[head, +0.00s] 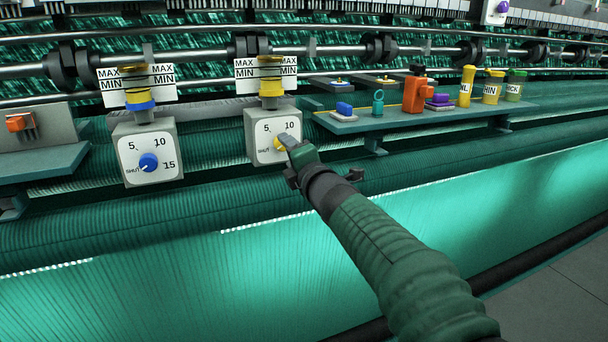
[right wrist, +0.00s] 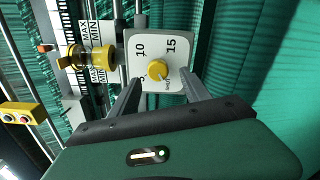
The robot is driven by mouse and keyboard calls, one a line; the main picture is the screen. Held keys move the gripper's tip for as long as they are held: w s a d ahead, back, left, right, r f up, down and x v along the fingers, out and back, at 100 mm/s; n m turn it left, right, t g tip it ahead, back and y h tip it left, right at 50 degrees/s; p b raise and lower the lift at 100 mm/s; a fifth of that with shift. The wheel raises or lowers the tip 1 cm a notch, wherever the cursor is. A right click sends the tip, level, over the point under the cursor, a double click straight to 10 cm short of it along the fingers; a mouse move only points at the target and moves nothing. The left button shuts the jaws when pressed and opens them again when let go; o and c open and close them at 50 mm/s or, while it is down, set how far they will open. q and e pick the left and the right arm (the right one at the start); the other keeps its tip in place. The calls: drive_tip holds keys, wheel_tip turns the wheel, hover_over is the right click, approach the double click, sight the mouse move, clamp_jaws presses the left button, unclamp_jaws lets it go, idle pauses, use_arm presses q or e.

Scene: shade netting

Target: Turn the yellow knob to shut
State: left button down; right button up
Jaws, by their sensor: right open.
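The yellow knob (head: 279,144) sits on the white dial face of the right-hand box (head: 261,153), partly hidden by my right gripper (head: 290,146) in the head view. In the right wrist view the knob (right wrist: 157,70) lies between the tips of my open right gripper (right wrist: 160,77), with a visible gap on each side. The dial face (right wrist: 158,40) carries the marks 10 and 15; 5 and SHUT are partly covered near the fingers. The knob's pointing direction is too small to tell surely. My left gripper is not in view.
A similar box with a blue knob (head: 149,162) stands to the left. A green shelf (head: 345,125) to the right holds an orange bottle (head: 414,92), yellow containers (head: 467,86) and small parts. Green netting (head: 180,270) spreads below. Metal rails run behind.

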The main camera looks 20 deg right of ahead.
drive_tip(key=s+b, duration=0.2)
drive_tip(key=s, duration=1)
drive_tip(key=shift+d+f, duration=0.15)
drive_tip(key=shift+d, duration=0.05)
drive_tip(key=shift+s, duration=0.1)
drive_tip(key=s+f+m+g, duration=0.2)
drive_tip(key=f+m+g, duration=0.15)
drive_tip(key=f, duration=0.55)
drive_tip(key=s+f+m+g+h, duration=0.15)
drive_tip(key=f+m, duration=0.25)
drive_tip(key=f, duration=0.6)
drive_tip(key=s+f+m+g, duration=0.2)
drive_tip(key=f+m+g, duration=0.15)
drive_tip(key=f, duration=0.55)
drive_tip(key=s+a+f+m+g, duration=0.3)
drive_tip(key=s+f+m+g, duration=0.55)
drive_tip(key=s+f, duration=0.95)
wheel_tip(320, 180, up, 33)
drive_tip(key=m+t+p, duration=0.1)
drive_tip(key=m+p, duration=0.1)
drive_tip(key=p, duration=3.1)
drive_tip(key=shift+s+d+r+t+y, duration=0.2)
drive_tip(key=shift+s+t+y, duration=0.1)
drive_tip(key=shift+y, duration=0.15)
